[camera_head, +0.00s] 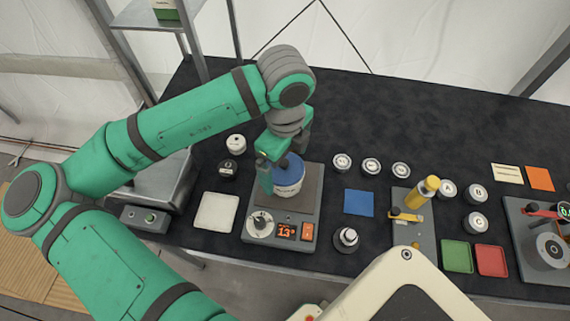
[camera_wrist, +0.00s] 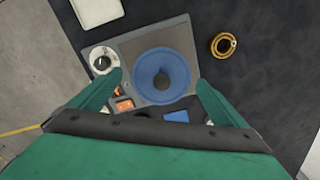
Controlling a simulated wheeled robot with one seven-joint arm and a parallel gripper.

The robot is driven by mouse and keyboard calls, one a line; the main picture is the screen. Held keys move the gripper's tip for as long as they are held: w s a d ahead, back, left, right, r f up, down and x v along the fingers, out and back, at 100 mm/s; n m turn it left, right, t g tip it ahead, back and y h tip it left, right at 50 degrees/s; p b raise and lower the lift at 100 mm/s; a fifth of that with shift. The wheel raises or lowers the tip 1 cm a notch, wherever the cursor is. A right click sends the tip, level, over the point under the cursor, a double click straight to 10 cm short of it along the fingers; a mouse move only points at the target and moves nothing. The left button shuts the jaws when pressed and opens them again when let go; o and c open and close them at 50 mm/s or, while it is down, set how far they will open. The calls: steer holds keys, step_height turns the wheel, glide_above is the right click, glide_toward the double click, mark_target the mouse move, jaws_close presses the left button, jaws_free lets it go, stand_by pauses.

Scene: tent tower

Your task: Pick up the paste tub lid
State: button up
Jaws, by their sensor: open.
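The paste tub (camera_head: 288,184) is white with a blue band and stands on a grey device with a lit red display. Its blue lid (camera_head: 293,164) is on top of it. In the wrist view the lid (camera_wrist: 145,75) is a round blue disc with a dark knob in its middle. My gripper (camera_head: 276,164) is just above and beside the tub in the head view and partly covers the lid. In the wrist view my gripper (camera_wrist: 160,79) is open and empty, with one finger at each side of the lid. Whether the fingers touch it I cannot tell.
The device (camera_head: 310,201) has a dial and display at its front. A white square pad (camera_head: 216,211) lies to its left and a blue pad (camera_head: 358,202) to its right. Small jars (camera_head: 371,166) stand behind the blue pad.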

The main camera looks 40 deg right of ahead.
steer(key=shift+d, duration=0.1)
steer(key=shift+c, duration=0.7)
steer(key=c, duration=1)
steer(key=shift+c, duration=0.3)
